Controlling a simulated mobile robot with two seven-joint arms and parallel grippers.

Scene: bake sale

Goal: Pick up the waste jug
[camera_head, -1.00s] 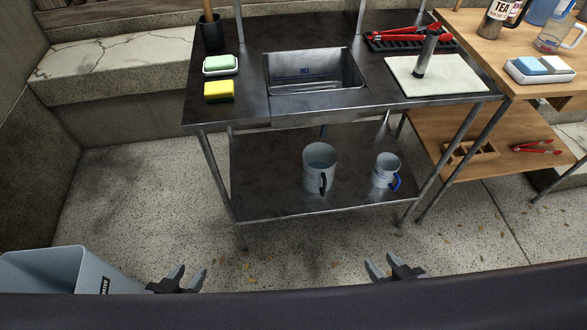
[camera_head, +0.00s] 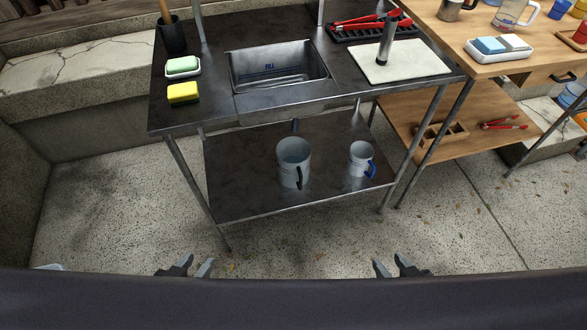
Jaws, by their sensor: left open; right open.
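Two jugs stand upright on the lower shelf of the dark metal sink table. The larger is a grey jug (camera_head: 292,160) with a dark handle facing the front right. The smaller is a pale jug (camera_head: 360,158) with a blue handle, to its right. I cannot read a label that tells which is the waste jug. My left gripper (camera_head: 197,262) is open and empty, low in front of the table and left of both jugs. My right gripper (camera_head: 389,262) is open and empty, in front and to the right. Both grippers are apart from the jugs.
The table's lower shelf (camera_head: 235,180) is open at the front, under a top with a sink (camera_head: 280,68). Metal legs (camera_head: 195,190) bound its sides. A wooden table (camera_head: 480,60) stands at the right. The speckled floor (camera_head: 110,210) is clear at the left.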

